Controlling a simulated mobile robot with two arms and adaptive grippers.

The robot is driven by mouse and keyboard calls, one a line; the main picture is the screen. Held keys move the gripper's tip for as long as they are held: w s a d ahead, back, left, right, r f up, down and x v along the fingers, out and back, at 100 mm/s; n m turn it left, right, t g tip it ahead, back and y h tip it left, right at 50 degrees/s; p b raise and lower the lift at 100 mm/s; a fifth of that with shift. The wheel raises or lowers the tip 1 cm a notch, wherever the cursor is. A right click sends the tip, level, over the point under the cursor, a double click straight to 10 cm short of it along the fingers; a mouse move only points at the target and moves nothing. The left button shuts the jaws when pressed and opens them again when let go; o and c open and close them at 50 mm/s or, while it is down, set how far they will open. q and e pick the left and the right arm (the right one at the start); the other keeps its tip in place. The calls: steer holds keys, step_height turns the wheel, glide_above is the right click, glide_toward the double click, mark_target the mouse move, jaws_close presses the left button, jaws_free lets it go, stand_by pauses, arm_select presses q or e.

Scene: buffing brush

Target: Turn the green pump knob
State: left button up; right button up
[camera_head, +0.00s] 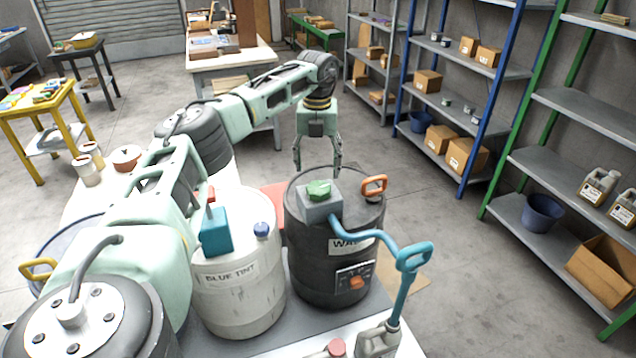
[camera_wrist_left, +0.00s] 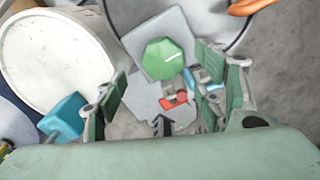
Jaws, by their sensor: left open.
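The green pump knob (camera_head: 319,190) sits on a grey block on top of a dark barrel (camera_head: 328,258). In the left wrist view the knob (camera_wrist_left: 163,58) is an eight-sided green cap with a white mark, on a grey square plate. My left gripper (camera_head: 318,168) hangs just behind and above the barrel top, pointing down. Its fingers (camera_wrist_left: 165,98) are spread wide and empty, and the knob shows between and beyond them in the wrist view. I cannot see contact with the knob. My right gripper is not in view.
A white barrel labelled blue tint (camera_head: 238,275) with a teal pump (camera_head: 214,232) stands left of the dark barrel. The dark barrel has an orange handle (camera_head: 374,187) and a blue curved hose (camera_head: 375,248).

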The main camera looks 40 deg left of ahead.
mark_target(317, 187)
arm_select(q)
steer(key=f, duration=0.2)
steer(key=f+p, duration=0.1)
steer(key=shift+s+d+f, duration=0.3)
steer(key=shift+s+f, duration=0.1)
steer(key=shift+w+a+f+p, duration=0.15)
steer(key=shift+w+f, duration=0.05)
steer(key=shift+f, duration=0.4)
steer(key=shift+w+a+f+p, duration=0.1)
steer(key=shift+w+f+p, duration=0.05)
steer(key=shift+f, duration=0.4)
steer(key=shift+s+d+f, duration=0.1)
steer(key=shift+f, duration=0.1)
steer(key=c, duration=1.1)
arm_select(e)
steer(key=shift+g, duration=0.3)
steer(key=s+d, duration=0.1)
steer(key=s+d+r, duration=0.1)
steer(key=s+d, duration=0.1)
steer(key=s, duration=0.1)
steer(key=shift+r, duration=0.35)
